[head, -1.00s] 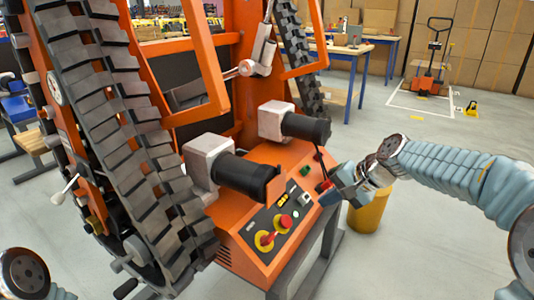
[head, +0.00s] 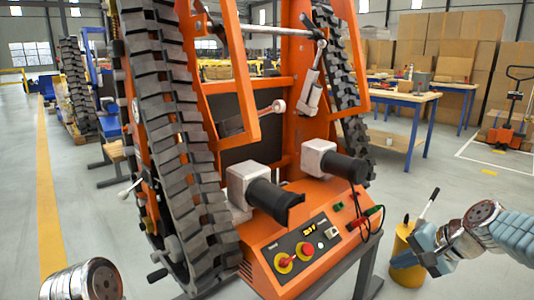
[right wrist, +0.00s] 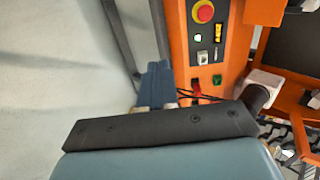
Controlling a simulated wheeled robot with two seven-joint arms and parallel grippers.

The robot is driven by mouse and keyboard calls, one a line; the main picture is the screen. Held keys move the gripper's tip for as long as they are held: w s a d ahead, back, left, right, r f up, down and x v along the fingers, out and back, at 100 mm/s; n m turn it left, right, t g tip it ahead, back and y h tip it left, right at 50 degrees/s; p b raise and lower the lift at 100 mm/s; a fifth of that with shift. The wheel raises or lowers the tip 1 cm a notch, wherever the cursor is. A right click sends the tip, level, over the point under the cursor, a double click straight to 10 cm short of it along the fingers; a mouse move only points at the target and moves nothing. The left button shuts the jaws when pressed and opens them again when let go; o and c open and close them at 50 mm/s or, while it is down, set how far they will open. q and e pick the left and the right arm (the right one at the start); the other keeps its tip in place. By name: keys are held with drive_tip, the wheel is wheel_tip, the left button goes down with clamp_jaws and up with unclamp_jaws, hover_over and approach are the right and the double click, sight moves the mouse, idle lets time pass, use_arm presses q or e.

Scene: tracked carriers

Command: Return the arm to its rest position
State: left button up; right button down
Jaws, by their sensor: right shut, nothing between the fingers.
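My right gripper (head: 406,252) is in the lower right of the head view, clear of the orange control panel (head: 330,215) and in front of a yellow bin (head: 405,275). Its blue-grey fingers are shut and empty; they also show in the right wrist view (right wrist: 156,75). Of my left arm, only links show at the lower left; the left gripper is not in view.
An orange tracked carrier with grey tracks (head: 180,130) fills the middle. A pale stick with a dark end (head: 429,203) rises by the bin; its support is unclear. Workbenches (head: 405,100), cardboard boxes and a pallet truck (head: 507,130) stand behind. Floor is free at right.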

drive_tip(key=a+f+n+g+h, duration=0.1)
drive_tip(key=a+f, duration=0.3)
drive_tip(key=f, duration=0.8)
drive_tip(key=a+f+n+g, duration=0.15)
drive_tip(key=a+f, duration=0.25)
drive_tip(key=f, duration=0.8)
drive_tip(key=s+a+f+n+g, duration=0.1)
drive_tip(key=s+a+f+n, duration=0.1)
drive_tip(key=s+a+f, duration=0.3)
drive_tip(key=s+a+f+n+g, duration=0.1)
drive_tip(key=s+a+f+n, duration=0.2)
drive_tip(key=s+f, duration=1)
drive_tip(key=a, duration=0.3)
drive_tip(key=shift+s+g, duration=0.35)
